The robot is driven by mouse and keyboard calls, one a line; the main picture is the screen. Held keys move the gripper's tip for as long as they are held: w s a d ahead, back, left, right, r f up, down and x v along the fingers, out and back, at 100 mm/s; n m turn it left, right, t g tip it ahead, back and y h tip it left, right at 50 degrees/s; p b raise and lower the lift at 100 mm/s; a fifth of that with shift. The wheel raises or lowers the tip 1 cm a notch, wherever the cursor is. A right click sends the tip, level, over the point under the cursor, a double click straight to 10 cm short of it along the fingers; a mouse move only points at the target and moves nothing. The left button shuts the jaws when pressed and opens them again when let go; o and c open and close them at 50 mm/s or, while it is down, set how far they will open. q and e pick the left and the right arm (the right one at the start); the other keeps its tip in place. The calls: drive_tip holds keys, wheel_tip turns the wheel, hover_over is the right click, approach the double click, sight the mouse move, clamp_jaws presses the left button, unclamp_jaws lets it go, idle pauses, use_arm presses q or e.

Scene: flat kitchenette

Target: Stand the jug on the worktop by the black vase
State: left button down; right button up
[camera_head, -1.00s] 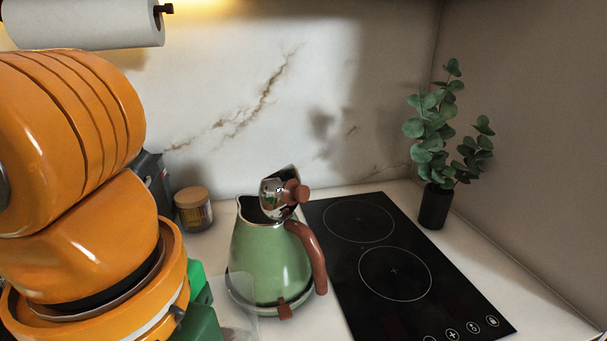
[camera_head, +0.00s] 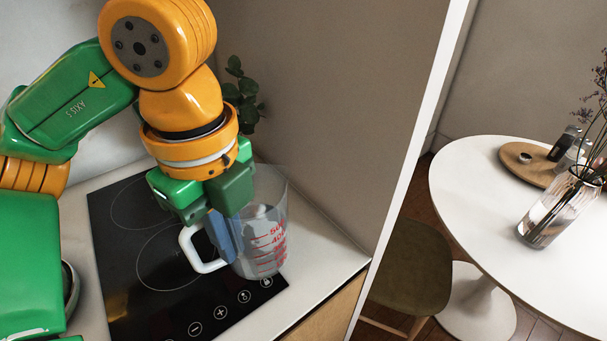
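The jug (camera_head: 268,240) is a clear measuring jug with red markings and a white handle (camera_head: 192,250). It looks upright over the front right part of the black hob, beside the bare worktop (camera_head: 322,262). My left gripper (camera_head: 224,236) points down at the jug's handle side and looks shut on its wall, with a finger between handle and body. Whether the jug's base touches anything is hard to tell. The black vase is hidden behind my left arm and the jug. Only its green leaves (camera_head: 242,92) show. My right gripper is out of view.
The black hob (camera_head: 125,265) covers much of the counter. A wall closes the worktop's right side, and its front edge drops off over a wooden cabinet (camera_head: 325,312). A round white table (camera_head: 470,190) with a glass vase (camera_head: 555,210) stands farther right, with a chair (camera_head: 412,265) beside it.

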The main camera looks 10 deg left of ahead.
sight(269, 207)
use_arm(q)
drive_tip(key=shift+w+d, duration=0.15)
drive_tip(key=shift+w, duration=0.2)
drive_tip(key=w+f+p, duration=0.1)
drive_tip(key=w, duration=0.2)
drive_tip(key=w+f+p, duration=0.1)
drive_tip(key=w+f, duration=0.1)
drive_tip(key=w, duration=0.1)
drive_tip(key=w+f, duration=0.1)
drive_tip(key=w, duration=0.2)
drive_tip(key=shift+d+f+p, duration=0.3)
drive_tip(key=shift+d+p, duration=0.05)
drive_tip(key=shift+p, duration=0.05)
drive_tip(key=w+f+p, duration=0.1)
drive_tip(key=f, duration=0.1)
drive_tip(key=w+f+p, duration=0.1)
drive_tip(key=w+f, duration=0.1)
drive_tip(key=f, duration=0.1)
drive_tip(key=w+f+p, duration=0.1)
drive_tip(key=f, duration=0.2)
drive_tip(key=shift+w+d+f+p, duration=0.1)
drive_tip(key=shift+w+d+p, duration=0.15)
drive_tip(key=shift+p, duration=0.15)
drive_tip(key=shift+f, duration=0.1)
drive_tip(key=shift+f, duration=0.1)
drive_tip(key=shift+f+b, duration=0.15)
drive_tip(key=shift+b, duration=0.25)
drive_tip(key=c, duration=1.1)
unclamp_jaws()
drive_tip(key=shift+s, duration=0.1)
